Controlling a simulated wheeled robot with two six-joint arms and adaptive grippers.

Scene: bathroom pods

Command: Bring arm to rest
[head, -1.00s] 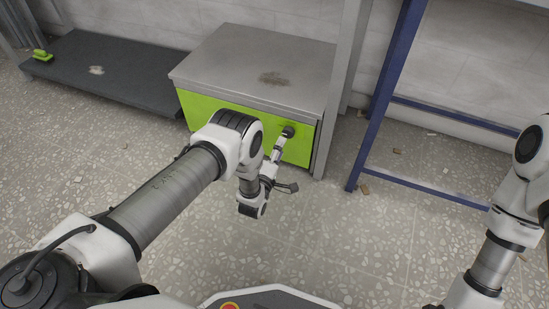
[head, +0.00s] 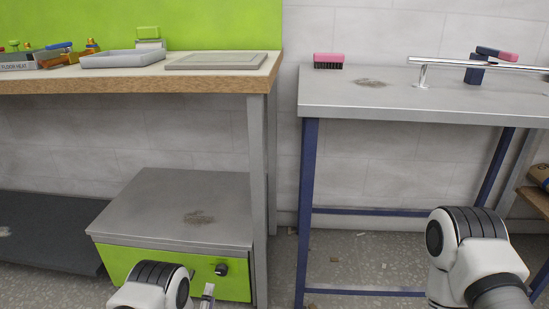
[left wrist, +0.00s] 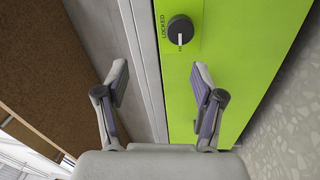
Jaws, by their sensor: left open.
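My left arm comes in at the bottom of the head view.
A wooden-edged workbench (head: 130,87) overhangs the cabinet, with a grey tray (head: 122,59) on it. A blue-legged steel table (head: 420,106) stands at right, holding a pink brush (head: 328,61) and a chrome rail (head: 480,64). A dark low platform (head: 45,230) lies at left.

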